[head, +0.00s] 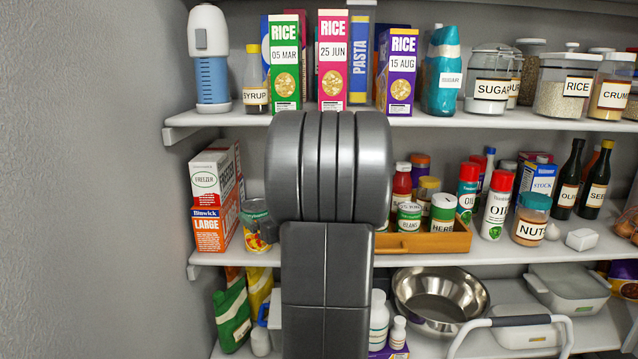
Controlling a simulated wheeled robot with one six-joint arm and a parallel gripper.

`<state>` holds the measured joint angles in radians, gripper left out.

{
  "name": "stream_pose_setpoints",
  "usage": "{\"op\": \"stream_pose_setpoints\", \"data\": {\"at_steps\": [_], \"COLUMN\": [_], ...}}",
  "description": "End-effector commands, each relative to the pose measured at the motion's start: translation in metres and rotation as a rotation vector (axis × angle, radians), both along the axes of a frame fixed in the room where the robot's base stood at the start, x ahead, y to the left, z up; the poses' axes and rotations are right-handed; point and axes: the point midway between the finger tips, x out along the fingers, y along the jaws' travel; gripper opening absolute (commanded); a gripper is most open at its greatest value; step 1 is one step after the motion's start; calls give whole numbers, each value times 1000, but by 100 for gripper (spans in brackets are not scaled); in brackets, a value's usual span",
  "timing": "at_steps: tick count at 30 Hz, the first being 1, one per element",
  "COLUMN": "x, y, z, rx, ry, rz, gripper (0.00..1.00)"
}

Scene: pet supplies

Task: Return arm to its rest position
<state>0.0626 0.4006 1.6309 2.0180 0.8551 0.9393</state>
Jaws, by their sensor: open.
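My arm stands upright in the middle of the head view, as a ribbed dark grey joint above a flat dark grey link. It is in front of the shelves and hides part of the middle and lower ones. My gripper does not show in this view, so I cannot see its jaws or whether anything is near them.
The top shelf (430,121) holds rice boxes (285,65) and jars. The middle shelf (450,259) holds freezer-bag boxes (212,183), a wooden tray (415,243), cans and bottles. Below are a steel bowl (440,297) and a grey handle (515,321). A plain wall (80,180) is at left.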

Motion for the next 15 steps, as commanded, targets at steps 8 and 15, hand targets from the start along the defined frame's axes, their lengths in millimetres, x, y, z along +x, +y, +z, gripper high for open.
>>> {"op": "stream_pose_setpoints", "data": {"at_steps": [8, 15], "x": [33, 42], "y": [27, 34], "z": [0, 0], "rx": [0, 0], "ry": [0, 0], "rz": [1, -1], "gripper": [92, 92]}}
